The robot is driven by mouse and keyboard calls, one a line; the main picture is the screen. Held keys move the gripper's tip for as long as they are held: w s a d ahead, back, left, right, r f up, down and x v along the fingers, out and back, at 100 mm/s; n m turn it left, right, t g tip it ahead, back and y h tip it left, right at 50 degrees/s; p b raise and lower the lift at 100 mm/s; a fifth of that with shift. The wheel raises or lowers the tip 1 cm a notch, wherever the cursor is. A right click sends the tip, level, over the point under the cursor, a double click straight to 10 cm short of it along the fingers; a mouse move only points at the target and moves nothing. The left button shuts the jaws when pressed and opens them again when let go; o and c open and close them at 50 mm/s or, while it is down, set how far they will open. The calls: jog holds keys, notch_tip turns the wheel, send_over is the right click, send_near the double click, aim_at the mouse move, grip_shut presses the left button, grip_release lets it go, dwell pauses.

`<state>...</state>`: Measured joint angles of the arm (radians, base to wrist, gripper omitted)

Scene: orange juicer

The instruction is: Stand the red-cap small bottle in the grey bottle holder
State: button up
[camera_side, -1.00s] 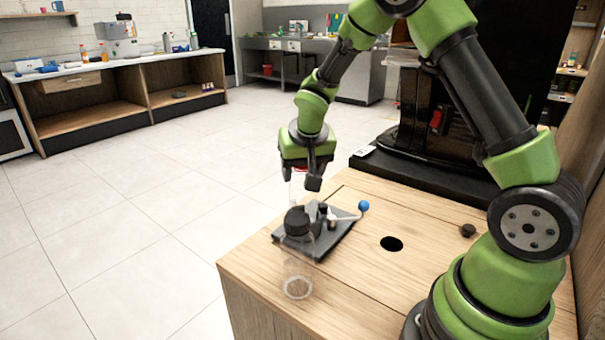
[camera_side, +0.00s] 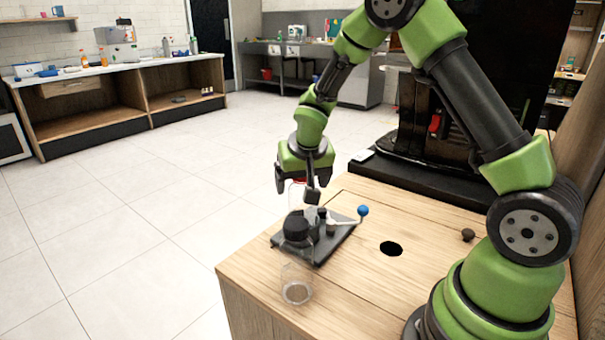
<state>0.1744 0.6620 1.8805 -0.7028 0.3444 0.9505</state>
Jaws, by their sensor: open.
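The small bottle has a red cap (camera_side: 299,181) and a clear body (camera_side: 296,195). It appears upright at the far left part of the grey holder (camera_side: 339,232); its lower end is hidden behind a black round part, so I cannot tell how it is seated. My gripper (camera_side: 297,194) is open, pointing down, with its dark fingers on either side of the bottle near the cap. The holder is a dark grey plate on the wooden top, with black fittings and a lever ending in a blue ball (camera_side: 363,210).
A round hole (camera_side: 391,248) and a dark knob (camera_side: 468,235) lie to the right. A black machine (camera_side: 440,120) stands behind.

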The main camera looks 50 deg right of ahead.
jog(key=v, duration=1.2)
jog(key=s+a+r+n+t+y, duration=0.1)
jog(key=s+a+r+y, duration=0.1)
jog(key=s, duration=0.7)
jog(key=s+a+r+n+t+y, duration=0.2)
jog(key=s+a+r, duration=0.3)
jog(key=s+a, duration=0.2)
jog(key=shift+s+a+t+y, duration=0.15)
jog(key=shift+s+t+y, duration=0.15)
jog(key=shift+s, duration=0.6)
jog(key=shift+c, duration=0.3)
